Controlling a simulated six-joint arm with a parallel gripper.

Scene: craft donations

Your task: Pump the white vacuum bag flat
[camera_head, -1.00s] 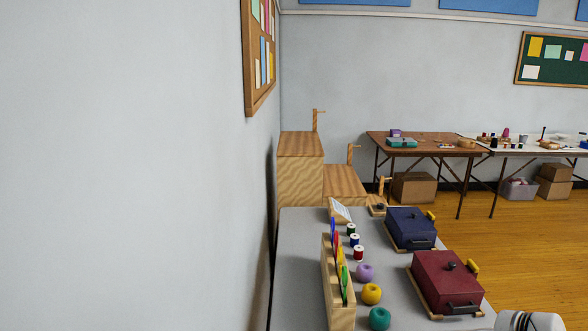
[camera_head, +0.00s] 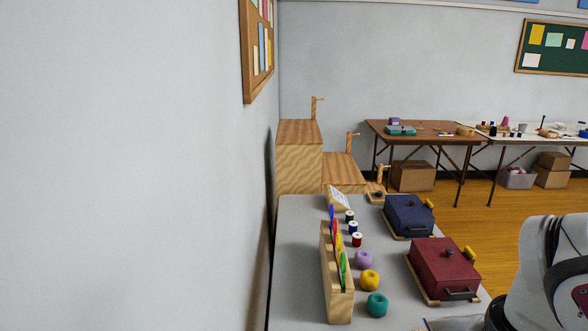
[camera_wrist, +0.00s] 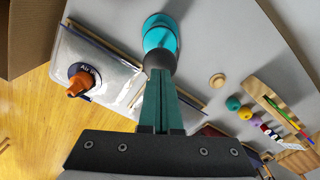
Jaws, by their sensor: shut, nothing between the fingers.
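The white vacuum bag (camera_wrist: 112,78) lies on the grey table in the wrist view, pale and partly see-through, with wooden strips along its long edges. An orange cap (camera_wrist: 80,84) stands on a dark disc marked "Air" near its left end. A teal pump-like object (camera_wrist: 160,36) with a dark collar is at the top middle, beside the bag. My gripper (camera_wrist: 160,76) is shut and empty; its fingertips overlap the collar in the picture, and I cannot tell whether they touch it. Part of the bag's right side is hidden behind the fingers. A corner of what may be the bag shows in the head view (camera_head: 452,323).
A wooden rack of coloured cards (camera_head: 338,275), yarn balls (camera_head: 369,280), thread spools, a red box (camera_head: 445,265) and a blue box (camera_head: 409,214) occupy the table. A wall runs along the left. A round wooden knob (camera_wrist: 217,80) lies right of my fingers.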

